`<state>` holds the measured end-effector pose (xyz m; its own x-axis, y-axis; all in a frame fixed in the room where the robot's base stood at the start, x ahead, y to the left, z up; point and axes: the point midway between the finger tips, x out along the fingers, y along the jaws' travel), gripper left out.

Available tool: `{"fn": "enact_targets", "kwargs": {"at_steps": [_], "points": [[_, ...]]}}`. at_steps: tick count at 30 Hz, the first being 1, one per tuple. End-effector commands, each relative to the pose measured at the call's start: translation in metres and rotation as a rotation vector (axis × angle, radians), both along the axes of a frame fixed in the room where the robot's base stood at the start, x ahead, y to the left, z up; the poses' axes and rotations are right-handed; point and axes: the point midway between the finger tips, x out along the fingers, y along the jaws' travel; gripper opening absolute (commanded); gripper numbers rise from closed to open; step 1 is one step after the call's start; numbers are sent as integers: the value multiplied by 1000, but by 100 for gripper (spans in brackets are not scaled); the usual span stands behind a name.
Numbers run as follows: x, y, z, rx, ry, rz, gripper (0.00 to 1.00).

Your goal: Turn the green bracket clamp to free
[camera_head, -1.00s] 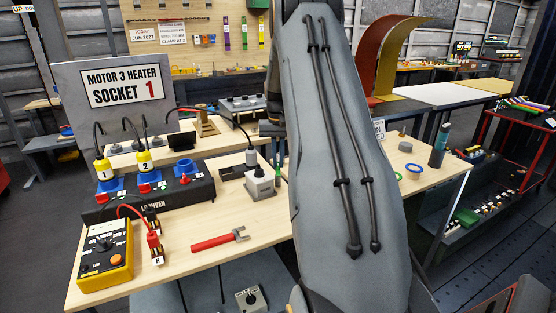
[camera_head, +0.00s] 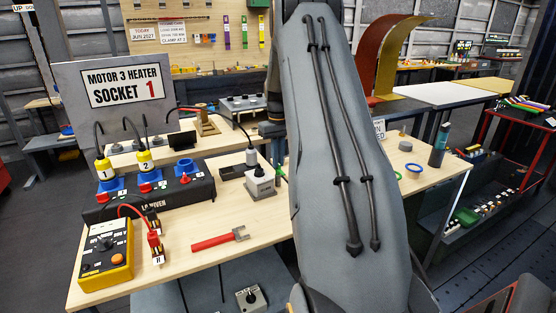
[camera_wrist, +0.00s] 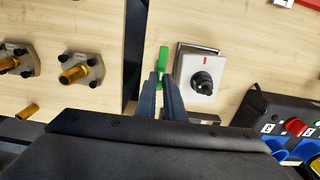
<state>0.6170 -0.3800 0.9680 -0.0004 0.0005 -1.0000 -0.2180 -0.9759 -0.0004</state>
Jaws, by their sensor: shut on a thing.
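The green bracket clamp (camera_wrist: 163,61) shows in the wrist view as a narrow green lever at the edge of the light wooden bench top, just left of a grey switch box. My gripper (camera_wrist: 161,84) has its two dark fingers closed around the near part of the lever. The far part of the lever sticks out beyond the fingertips. The fingers hide the clamp's lower part and any markings there. In the head view my arm covers much of the area around the clamp.
A grey switch box with a black knob (camera_wrist: 202,82) sits close right of my fingers. A black socket block (camera_head: 180,205) with blue sockets is on the bench (camera_head: 215,224). A red tool (camera_head: 219,240) lies at the front. Brass fittings (camera_wrist: 79,71) are left of a dark gap.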

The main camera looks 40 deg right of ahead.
Motion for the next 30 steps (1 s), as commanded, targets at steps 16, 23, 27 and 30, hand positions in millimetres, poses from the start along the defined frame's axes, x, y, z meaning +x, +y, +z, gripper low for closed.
{"fn": "enact_targets", "kwargs": {"at_steps": [16, 23, 27, 30], "points": [[0, 0, 0, -1, -1, 0, 27], [1, -1, 13, -3, -4, -1, 27], [2, -1, 36, -3, -4, -1, 27], [1, -1, 52, -3, -4, -1, 27]]}}
